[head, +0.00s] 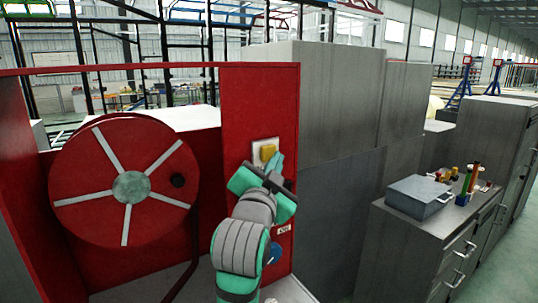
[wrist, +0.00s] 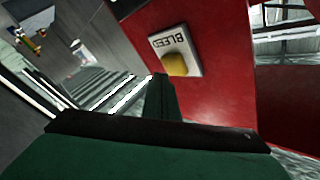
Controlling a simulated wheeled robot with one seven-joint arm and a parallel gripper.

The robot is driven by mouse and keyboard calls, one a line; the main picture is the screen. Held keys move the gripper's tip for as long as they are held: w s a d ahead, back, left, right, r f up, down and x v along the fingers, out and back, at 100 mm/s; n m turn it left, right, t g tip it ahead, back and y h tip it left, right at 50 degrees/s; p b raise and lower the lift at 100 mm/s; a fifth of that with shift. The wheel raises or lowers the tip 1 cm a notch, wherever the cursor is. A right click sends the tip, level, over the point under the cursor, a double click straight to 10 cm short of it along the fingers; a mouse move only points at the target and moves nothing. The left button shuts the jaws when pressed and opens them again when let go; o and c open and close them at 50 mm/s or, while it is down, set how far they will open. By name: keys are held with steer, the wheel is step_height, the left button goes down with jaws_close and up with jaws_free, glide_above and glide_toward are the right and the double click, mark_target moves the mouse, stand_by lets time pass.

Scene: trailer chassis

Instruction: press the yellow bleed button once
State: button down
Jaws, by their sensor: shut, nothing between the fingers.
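The yellow bleed button (head: 267,152) sits on a pale plate on the red panel (head: 261,100). In the wrist view the button (wrist: 176,64) shows as a rounded yellow knob on a plate lettered BLEED (wrist: 192,47). My gripper (head: 276,162) is shut and empty, its green fingers pointing up toward the button's lower right side in the head view. In the wrist view the fingertips (wrist: 160,78) appear just left of and below the button, close to it. I cannot tell whether they touch it.
A red hose reel (head: 126,186) stands left of the panel. A blue round part (head: 275,253) and small label (head: 284,229) are lower on the panel, partly behind my arm. Grey cabinets (head: 330,100) stand right; a grey box (head: 419,196) and small items sit on a drawer unit.

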steer(key=shift+w, duration=0.1)
steer(key=shift+w+a, duration=0.2)
steer(key=shift+w, duration=0.05)
stand_by(0.3)
steer(key=shift+w+a, duration=0.35)
steer(key=shift+w, duration=0.05)
stand_by(0.9)
steer(key=shift+s+d, duration=0.55)
steer(key=shift+s, duration=0.2)
steer(key=s+d, duration=0.1)
steer(key=s, duration=0.1)
steer(key=s+d, duration=0.2)
stand_by(0.7)
steer(key=shift+f, duration=0.1)
stand_by(0.4)
